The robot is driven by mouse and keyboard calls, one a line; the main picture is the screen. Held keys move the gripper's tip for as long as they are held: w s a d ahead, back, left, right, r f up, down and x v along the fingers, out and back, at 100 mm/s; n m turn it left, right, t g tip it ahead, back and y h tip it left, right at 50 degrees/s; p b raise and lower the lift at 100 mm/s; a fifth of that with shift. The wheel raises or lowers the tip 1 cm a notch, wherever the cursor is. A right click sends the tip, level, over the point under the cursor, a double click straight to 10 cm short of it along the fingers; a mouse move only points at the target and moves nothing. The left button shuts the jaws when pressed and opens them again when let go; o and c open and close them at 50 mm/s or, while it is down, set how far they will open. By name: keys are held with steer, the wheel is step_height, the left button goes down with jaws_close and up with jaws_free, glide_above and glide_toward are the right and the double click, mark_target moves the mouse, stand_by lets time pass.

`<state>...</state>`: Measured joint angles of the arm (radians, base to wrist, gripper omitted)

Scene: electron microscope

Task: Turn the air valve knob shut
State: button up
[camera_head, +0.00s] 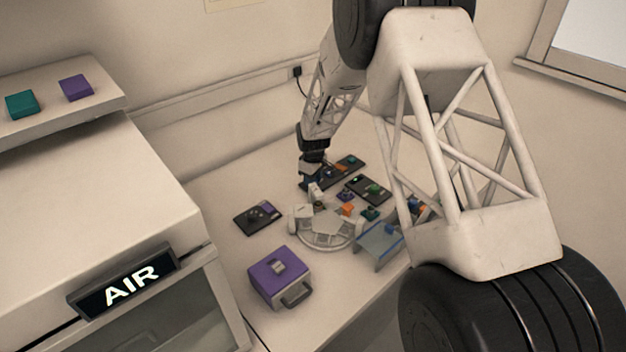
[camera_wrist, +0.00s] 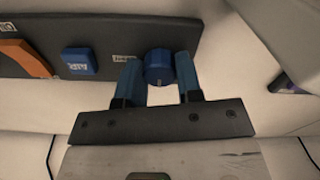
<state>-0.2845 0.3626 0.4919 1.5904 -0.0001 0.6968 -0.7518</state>
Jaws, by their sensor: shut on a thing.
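In the wrist view, a round blue knob (camera_wrist: 159,67) with a small pale mark sits on the edge of a dark panel (camera_wrist: 38,25). My gripper (camera_wrist: 158,70) has one blue finger on each side of the knob and is shut on it. A blue square labelled AIR (camera_wrist: 79,62) is on the same panel, left of the knob. In the head view, my gripper (camera_head: 311,172) is small and reaches down at a dark control panel (camera_head: 346,172) at the back of the table. The knob cannot be made out there.
An orange part (camera_wrist: 25,57) is on the panel's left. On the table are other dark panels, a round white stand (camera_head: 328,238), a blue-grey small table (camera_head: 380,243) and a purple box (camera_head: 279,272). A cabinet with an AIR sign (camera_head: 122,283) stands at left.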

stand_by(0.4)
steer(key=o, duration=0.9)
steer(key=shift+o, duration=0.2)
steer(key=shift+r, duration=3.95)
